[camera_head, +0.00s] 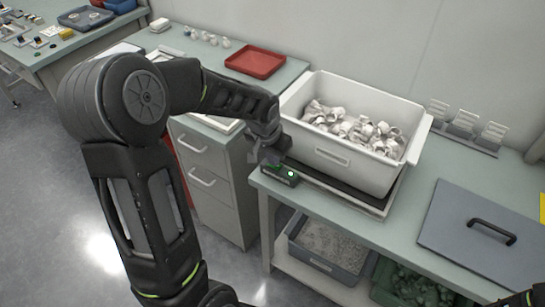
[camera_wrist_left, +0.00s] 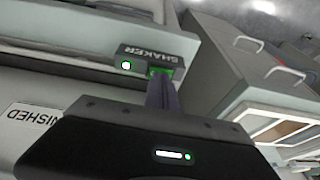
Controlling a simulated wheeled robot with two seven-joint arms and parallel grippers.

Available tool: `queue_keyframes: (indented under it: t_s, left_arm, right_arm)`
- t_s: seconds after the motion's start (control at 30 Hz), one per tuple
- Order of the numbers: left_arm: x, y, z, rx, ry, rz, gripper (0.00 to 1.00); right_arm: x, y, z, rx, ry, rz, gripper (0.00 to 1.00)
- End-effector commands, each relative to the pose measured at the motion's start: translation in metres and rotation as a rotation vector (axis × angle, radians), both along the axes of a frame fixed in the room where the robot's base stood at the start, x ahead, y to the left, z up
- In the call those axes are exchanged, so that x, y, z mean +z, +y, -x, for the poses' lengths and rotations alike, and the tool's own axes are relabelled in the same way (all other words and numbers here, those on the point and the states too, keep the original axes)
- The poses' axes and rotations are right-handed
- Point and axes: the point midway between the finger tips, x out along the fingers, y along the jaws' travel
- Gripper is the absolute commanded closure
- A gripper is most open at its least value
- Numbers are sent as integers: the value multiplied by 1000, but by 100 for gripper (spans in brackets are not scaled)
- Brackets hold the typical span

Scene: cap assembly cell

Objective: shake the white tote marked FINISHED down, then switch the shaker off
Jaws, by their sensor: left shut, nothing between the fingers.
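The white tote (camera_head: 418,142) stands upright on the shaker plate (camera_head: 375,205), filled with a heap of white pieces. Part of its label, reading "NISHED", shows upside down on the tote (camera_wrist_left: 28,118) in the left wrist view. The shaker's control box (camera_head: 281,175) sits at the bench's front edge with a green light lit. In the left wrist view the box (camera_wrist_left: 182,54) reads "SHAKER" and has a green switch (camera_wrist_left: 160,71). My left gripper (camera_head: 268,157) is shut and empty, its fingertips right at the switch; contact is unclear.
A red tray (camera_head: 256,62) lies behind my left arm. A grey lid (camera_head: 470,250) with a black handle lies to the right of the tote. Grey and green bins (camera_head: 325,262) stand on the shelf below. A drawer cabinet (camera_head: 215,185) is left of the bench.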

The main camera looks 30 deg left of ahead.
Motion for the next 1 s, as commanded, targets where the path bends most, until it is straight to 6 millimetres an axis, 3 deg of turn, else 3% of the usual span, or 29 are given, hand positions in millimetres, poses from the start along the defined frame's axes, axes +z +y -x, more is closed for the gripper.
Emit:
queue_keyframes:
  t_s: [0.17, 0.4, 0.47, 0.8, 1.0]
  left_arm:
    - [9, 0, -2, 0, -1, 0, 100]
    - [47, 0, -9, -2, -2, -1, 100]
    - [52, 3, -7, 0, -5, -1, 100]
    - [116, 15, 14, -2, -4, -1, 100]
    - [132, 18, 19, -2, -1, -1, 100]
  right_arm:
    - [7, 0, 0, 0, 0, 0, 51]
    - [34, 0, 0, 1, 2, 0, 51]
    - [26, 0, 0, 2, 1, 0, 51]
    - [20, 0, 0, 0, 1, 0, 51]
    - [20, 0, 0, 0, 1, 0, 51]
